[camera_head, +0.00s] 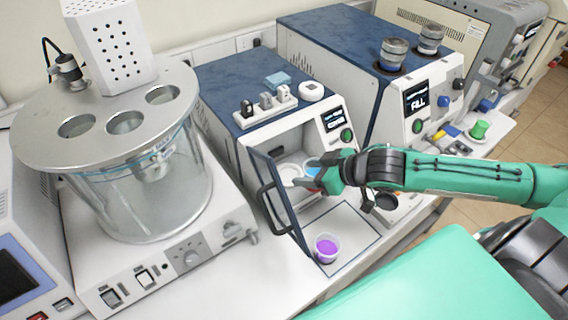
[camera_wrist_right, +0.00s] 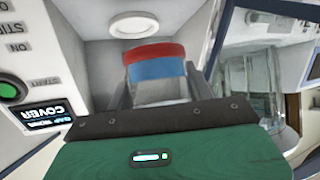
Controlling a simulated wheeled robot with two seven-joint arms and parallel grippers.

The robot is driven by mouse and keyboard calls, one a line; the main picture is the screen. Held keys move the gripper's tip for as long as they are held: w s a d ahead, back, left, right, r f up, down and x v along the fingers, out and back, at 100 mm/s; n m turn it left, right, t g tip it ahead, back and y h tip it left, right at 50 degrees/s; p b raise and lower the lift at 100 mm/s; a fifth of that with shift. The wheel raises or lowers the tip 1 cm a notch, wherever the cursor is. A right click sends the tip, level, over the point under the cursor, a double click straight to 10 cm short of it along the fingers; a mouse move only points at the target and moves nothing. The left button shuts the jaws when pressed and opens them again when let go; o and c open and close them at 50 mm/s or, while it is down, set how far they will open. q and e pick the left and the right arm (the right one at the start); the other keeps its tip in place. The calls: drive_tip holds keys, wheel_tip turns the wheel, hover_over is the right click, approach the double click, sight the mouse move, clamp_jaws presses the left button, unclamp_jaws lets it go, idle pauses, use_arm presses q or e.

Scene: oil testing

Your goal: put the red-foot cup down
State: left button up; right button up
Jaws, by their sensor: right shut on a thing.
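My right gripper (camera_head: 308,181) reaches in from the right, into the open chamber of the middle tester (camera_head: 226,92). It is shut on the red-foot cup (camera_head: 313,169), which holds blue liquid. In the right wrist view, which is upside down, the cup (camera_wrist_right: 155,66) shows its red foot and a blue band between the fingers. A round white seat (camera_wrist_right: 133,24) lies on the chamber floor just beyond the cup, and the cup looks apart from it. The fingers hide part of the cup in the head view. My left gripper is not in view.
The glass door (camera_head: 275,197) stands open at the chamber's left. A cup of purple liquid (camera_head: 326,247) stands on the bench in front. A glass bath with a metal lid (camera_head: 105,105) is at left. Another blue-topped tester (camera_head: 335,45) stands at right.

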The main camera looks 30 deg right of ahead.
drive_tip(key=p, duration=0.3)
hover_over(284, 173)
wheel_tip(284, 173, down, 2)
drive_tip(key=shift+s+f+p, duration=0.1)
drive_tip(key=shift+s+p, duration=0.05)
drive_tip(key=shift+p, duration=0.4)
wheel_tip(284, 173, down, 4)
drive_tip(key=shift+r+p, duration=0.25)
drive_tip(key=shift+p, duration=0.5)
drive_tip(key=shift+f+p, duration=0.3)
drive_tip(key=shift+p, duration=0.05)
drive_tip(key=shift+w+f, duration=0.2)
drive_tip(key=shift+f, duration=0.1)
drive_tip(key=shift+f, duration=0.1)
drive_tip(key=o, duration=1.1)
